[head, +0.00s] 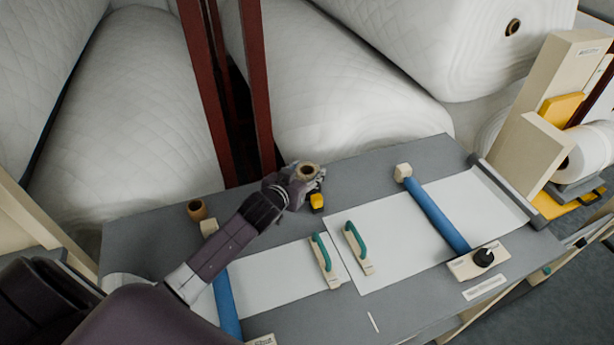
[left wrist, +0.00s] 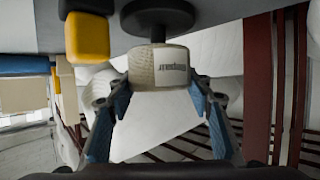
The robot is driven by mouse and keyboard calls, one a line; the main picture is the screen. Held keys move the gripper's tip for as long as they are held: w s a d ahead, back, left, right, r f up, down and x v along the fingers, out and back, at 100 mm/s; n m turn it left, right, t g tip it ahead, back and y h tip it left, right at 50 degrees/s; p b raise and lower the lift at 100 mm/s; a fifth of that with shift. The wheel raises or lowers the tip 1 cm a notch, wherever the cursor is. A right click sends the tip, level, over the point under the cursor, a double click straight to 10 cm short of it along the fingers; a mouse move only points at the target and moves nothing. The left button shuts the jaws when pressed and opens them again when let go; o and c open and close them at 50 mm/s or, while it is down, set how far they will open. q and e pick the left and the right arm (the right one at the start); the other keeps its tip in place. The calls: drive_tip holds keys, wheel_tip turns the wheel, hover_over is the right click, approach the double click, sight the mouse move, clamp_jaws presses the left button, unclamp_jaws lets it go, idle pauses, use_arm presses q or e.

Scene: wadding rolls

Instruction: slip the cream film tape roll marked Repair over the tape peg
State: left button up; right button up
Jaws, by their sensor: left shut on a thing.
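The cream tape roll (head: 308,171) is held upright at the tip of my left gripper (head: 303,180), near the back edge of the grey table. In the left wrist view the cream roll (left wrist: 143,68) sits between the two blue fingers of the left gripper (left wrist: 158,82). Its white label carries dark print, too small to read surely. The tape peg (left wrist: 157,14) shows there as a dark round base with a thin stem in line with the roll. The stem meets the roll's edge; I cannot tell whether it is inside the core. My right gripper is not in view.
A yellow and black item (head: 317,202) stands close beside the gripper. Another brown-cored roll (head: 197,210) stands at the left. Blue bars (head: 437,216), green-handled tools (head: 355,244) and white sheets lie on the table (head: 330,180). Dark red posts (head: 257,90) and large wadding rolls stand behind.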

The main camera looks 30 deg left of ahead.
use_arm(q)
wheel_tip(320, 180, down, 2)
drive_tip(key=shift+f, duration=0.25)
drive_tip(key=o, duration=1.1)
drive_tip(key=shift+f, duration=0.1)
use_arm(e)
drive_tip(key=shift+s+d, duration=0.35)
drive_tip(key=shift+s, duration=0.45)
use_arm(q)
drive_tip(key=shift+r, duration=0.2)
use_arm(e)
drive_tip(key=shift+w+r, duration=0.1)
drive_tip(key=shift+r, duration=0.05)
